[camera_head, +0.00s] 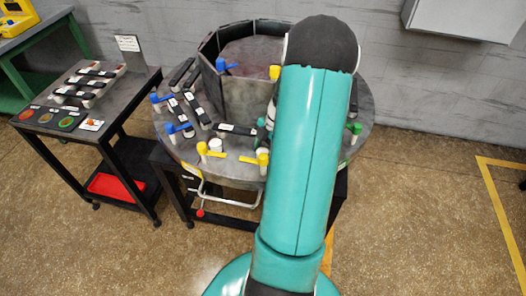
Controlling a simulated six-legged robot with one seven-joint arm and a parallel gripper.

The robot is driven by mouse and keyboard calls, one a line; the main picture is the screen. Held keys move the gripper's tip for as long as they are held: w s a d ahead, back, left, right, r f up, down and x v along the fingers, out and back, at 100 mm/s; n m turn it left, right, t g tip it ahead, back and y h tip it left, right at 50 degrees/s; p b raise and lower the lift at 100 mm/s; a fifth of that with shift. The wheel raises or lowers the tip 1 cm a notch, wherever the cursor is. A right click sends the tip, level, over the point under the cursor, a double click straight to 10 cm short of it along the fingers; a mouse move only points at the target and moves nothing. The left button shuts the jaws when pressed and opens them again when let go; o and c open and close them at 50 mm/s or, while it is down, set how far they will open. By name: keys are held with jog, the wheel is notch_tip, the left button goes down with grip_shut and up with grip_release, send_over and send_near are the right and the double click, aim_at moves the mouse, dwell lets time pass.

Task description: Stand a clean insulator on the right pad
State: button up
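My gripper is hidden behind my teal arm, which covers the right part of the round furnace plate. More white pieces (271,108) show at the left edge of my arm, partly covered. I cannot tell which insulators are clean. No right pad can be made out on the plate; the area behind my arm is hidden.
The round plate (235,172) carries a dark many-sided wall (209,86), dark bars, and blue, yellow and green handles. A cart (118,98) at the left holds dark bars, coloured discs and a red tray (113,186) below.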

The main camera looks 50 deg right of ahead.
jog(key=v, duration=1.2)
jog(key=shift+r, duration=0.1)
jog(key=w+a+r+m+h, duration=0.25)
jog(key=a+r, duration=0.35)
jog(key=a, duration=0.5)
jog(key=w+a+r+m+h, duration=0.1)
jog(key=w+a+r+m, duration=0.4)
jog(key=a, duration=0.6)
jog(key=s+a+r+m+t, duration=0.2)
jog(key=s+a+m, duration=0.1)
jog(key=a, duration=0.6)
jog(key=s+a+r+m+t, duration=0.2)
jog(key=s+a, duration=0.3)
jog(key=a, duration=0.4)
jog(key=shift+s+r+m, duration=0.4)
jog(key=shift+r+m, duration=0.05)
jog(key=shift+m, duration=0.1)
